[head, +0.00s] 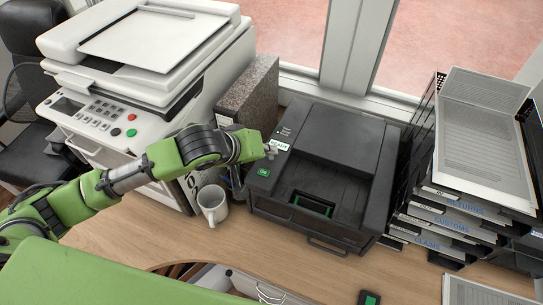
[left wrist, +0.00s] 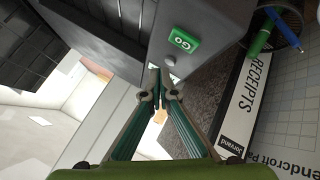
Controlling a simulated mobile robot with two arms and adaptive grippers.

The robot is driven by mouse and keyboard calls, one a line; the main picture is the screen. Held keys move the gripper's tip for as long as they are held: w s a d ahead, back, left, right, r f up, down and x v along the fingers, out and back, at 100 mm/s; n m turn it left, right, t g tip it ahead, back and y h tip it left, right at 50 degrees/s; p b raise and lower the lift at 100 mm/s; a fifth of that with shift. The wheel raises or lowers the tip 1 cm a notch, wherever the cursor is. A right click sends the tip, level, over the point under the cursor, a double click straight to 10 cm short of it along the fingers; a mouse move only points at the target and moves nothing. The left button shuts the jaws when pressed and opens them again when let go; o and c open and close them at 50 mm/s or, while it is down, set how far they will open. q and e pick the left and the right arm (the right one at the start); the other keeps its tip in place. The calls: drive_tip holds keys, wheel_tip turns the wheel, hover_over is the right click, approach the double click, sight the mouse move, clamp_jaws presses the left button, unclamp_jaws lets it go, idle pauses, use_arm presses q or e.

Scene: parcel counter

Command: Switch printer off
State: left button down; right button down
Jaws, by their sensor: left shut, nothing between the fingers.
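The black printer (head: 330,150) stands on the counter in the middle of the head view. A green button (head: 264,172) sits on the left strip of its top, with a white label (head: 279,145) farther back on that strip. My left gripper (head: 270,150) is shut and empty, its tips over this strip beside the label. In the left wrist view a green GO button (left wrist: 184,40) shows just beyond the closed fingertips (left wrist: 160,84), with a small grey round button (left wrist: 168,60) nearer to them. I cannot tell whether the tips touch the printer. My right gripper is out of view.
A white copier (head: 140,70) stands at the left. A speckled grey box file (head: 247,95) and a white mug (head: 212,204) are close to my left arm. Black labelled trays (head: 455,215) stand right of the printer. The wooden counter in front (head: 215,250) is mostly clear.

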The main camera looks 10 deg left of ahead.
sight(269, 159)
use_arm(q)
drive_tip(key=shift+f, duration=0.25)
drive_tip(key=shift+f, duration=0.25)
idle(0.4)
drive_tip(key=shift+r, duration=0.1)
drive_tip(key=shift+r+p, duration=0.55)
drive_tip(key=shift+p, duration=0.5)
wheel_tip(269, 159, up, 6)
drive_tip(key=p, duration=0.7)
drive_tip(key=shift+s, duration=0.1)
